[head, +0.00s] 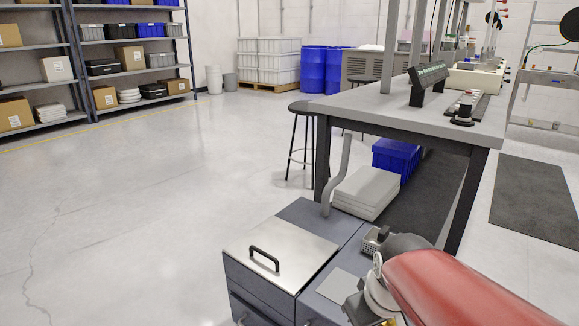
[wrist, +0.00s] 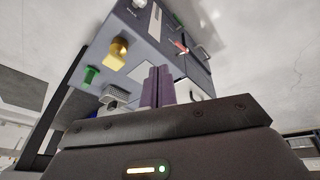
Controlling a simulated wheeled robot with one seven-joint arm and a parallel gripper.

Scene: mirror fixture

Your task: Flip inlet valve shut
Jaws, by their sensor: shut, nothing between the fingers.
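The machine is a blue-grey box with a steel lid and black handle (head: 264,258) in the head view. Its face shows upside-down in the wrist view (wrist: 150,45), with a brass fitting (wrist: 118,49), a green fitting (wrist: 91,75) and a small red lever (wrist: 181,47). I cannot tell for certain which of these is the inlet valve. My gripper (wrist: 158,72) is shut and empty, its fingers pointing at the machine. The fingertips overlap the face in the picture, right of the brass fitting and below the red lever; contact cannot be told. In the head view my red arm hides the gripper's tips.
A grey pipe (head: 338,172) rises from the machine's back. A workbench (head: 385,112) stands behind it, with a stool (head: 300,145) beside it and a blue crate (head: 396,156) beneath. Shelves (head: 120,45) stand far left. The floor (head: 120,210) on the left is clear.

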